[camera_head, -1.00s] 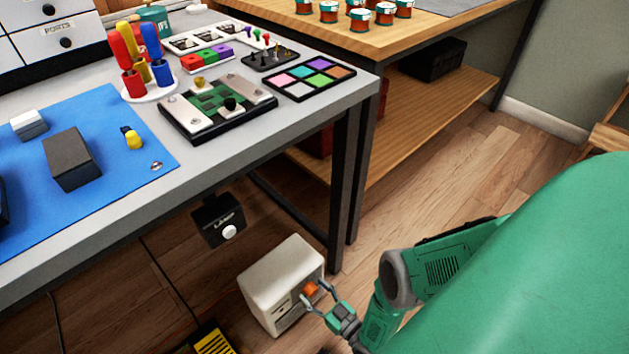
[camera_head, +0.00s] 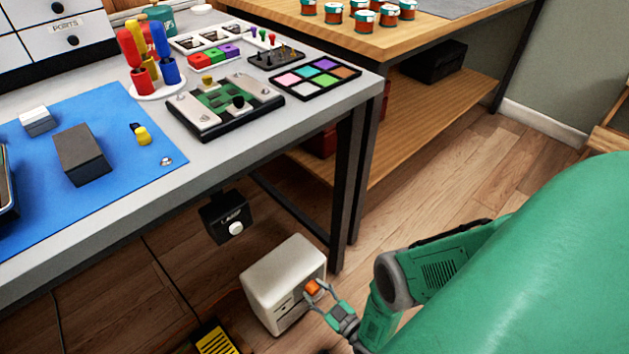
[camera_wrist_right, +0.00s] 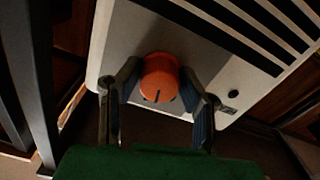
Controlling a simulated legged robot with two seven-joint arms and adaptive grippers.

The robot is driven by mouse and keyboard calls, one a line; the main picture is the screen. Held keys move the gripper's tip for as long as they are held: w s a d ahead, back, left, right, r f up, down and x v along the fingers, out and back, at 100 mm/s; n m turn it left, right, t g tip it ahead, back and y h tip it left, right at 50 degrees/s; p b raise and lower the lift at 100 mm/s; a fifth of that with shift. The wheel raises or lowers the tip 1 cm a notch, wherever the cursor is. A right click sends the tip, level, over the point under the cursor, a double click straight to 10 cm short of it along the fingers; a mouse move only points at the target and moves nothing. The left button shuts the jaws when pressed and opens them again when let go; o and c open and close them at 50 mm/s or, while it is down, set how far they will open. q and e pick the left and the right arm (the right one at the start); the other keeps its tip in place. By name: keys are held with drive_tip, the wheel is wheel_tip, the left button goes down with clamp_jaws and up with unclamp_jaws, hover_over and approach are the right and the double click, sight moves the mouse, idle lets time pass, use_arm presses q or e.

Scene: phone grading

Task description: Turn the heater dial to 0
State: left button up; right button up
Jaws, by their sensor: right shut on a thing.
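The white heater (camera_head: 284,283) stands on the floor beside the workbench, with an orange dial (camera_head: 312,288) on its front. In the right wrist view the dial (camera_wrist_right: 159,77) is round, with a dark pointer line towards the bottom of the picture. My right gripper (camera_head: 320,294) is at the heater's front, its two fingers on either side of the dial; they also show in the right wrist view (camera_wrist_right: 160,88). It is shut on the dial. No scale marks or numbers are readable. My left gripper is not in view.
The grey workbench (camera_head: 262,137) stands above and behind the heater, with a dark leg (camera_head: 341,200) close by. A black box with a white knob (camera_head: 224,217) hangs under its edge. A yellow-and-black thing (camera_head: 213,340) lies on the floor left of the heater.

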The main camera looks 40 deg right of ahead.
drive_tip(key=n, duration=0.3)
drive_tip(key=shift+s+f, duration=0.15)
drive_tip(key=shift+s, duration=0.05)
drive_tip(key=shift+n, duration=1.8)
drive_tip(key=shift+s, duration=0.1)
drive_tip(key=o, duration=1.1)
drive_tip(key=s, duration=0.8)
drive_tip(key=s+d, duration=0.1)
drive_tip(key=s, duration=0.2)
drive_tip(key=shift+s, duration=0.4)
